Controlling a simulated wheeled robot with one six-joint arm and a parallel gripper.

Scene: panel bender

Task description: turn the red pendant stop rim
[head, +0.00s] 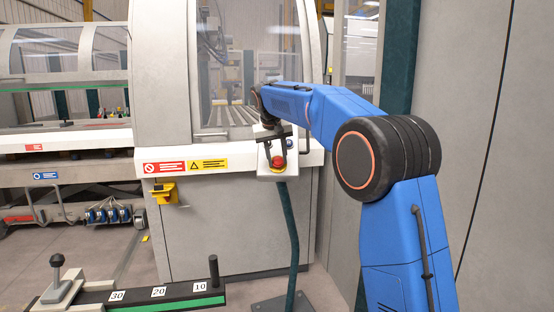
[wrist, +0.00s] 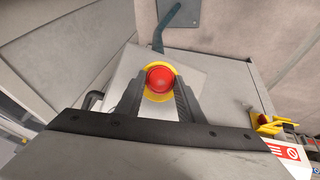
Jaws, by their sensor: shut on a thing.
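The red pendant stop (head: 278,162) is a round red button with a yellow ring, on a small light box at the top of a dark green post. In the wrist view the red stop (wrist: 160,79) sits between my gripper's two dark fingers. The yellow ring (wrist: 148,95) shows around it, partly hidden by the fingers. My gripper (head: 277,157) comes down on the stop from above in the head view, with a finger on each side. It is shut on the stop's rim.
The pendant's green post (head: 289,235) stands on a floor plate, in front of the pale machine housing (head: 230,225). A yellow bracket (head: 164,193) sticks out to the left. A bar with number labels (head: 158,292) lies in the left foreground. A grey wall panel closes off the right.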

